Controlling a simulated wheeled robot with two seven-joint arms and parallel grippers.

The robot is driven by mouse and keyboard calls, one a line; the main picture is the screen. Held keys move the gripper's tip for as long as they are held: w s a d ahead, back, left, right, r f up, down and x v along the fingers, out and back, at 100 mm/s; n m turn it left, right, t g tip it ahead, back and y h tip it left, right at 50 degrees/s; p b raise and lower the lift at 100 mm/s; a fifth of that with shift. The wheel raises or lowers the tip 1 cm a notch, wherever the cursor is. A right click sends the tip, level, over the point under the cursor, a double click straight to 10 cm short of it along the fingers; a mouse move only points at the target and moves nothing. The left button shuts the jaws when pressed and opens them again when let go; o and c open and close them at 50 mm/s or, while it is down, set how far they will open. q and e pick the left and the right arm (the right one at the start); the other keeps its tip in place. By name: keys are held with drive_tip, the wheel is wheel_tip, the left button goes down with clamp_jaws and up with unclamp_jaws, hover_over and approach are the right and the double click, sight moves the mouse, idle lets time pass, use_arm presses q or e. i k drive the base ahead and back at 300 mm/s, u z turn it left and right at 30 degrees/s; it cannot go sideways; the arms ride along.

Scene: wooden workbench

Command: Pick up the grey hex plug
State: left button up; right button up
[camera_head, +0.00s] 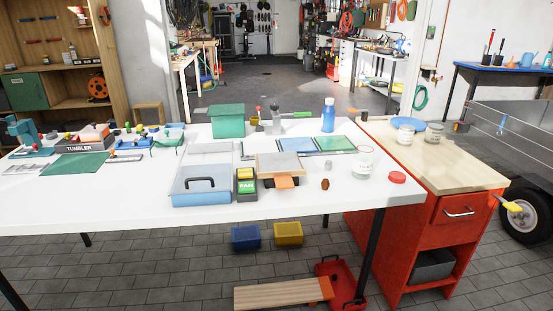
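A small grey piece (328,166), which looks like the grey hex plug, sits on the white table (120,212) right of centre. It is too small for me to make out its hex shape. A small brown piece (325,184) lies just in front of it. A glass jar with a label (364,163) stands to its right, apart from it. A wood-topped block with an orange part (281,170) is to its left. Neither of my grippers shows in the head view.
A red lid (397,177) lies near the table's right end. Blue and green panels (325,145) lie behind the grey piece, with a blue bottle (328,116) farther back. The front right tabletop is free.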

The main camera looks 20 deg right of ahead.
sight(328, 164)
drive_tip(key=u, duration=0.2)
drive_tip(key=i, duration=0.85)
drive_tip(key=z, duration=0.2)
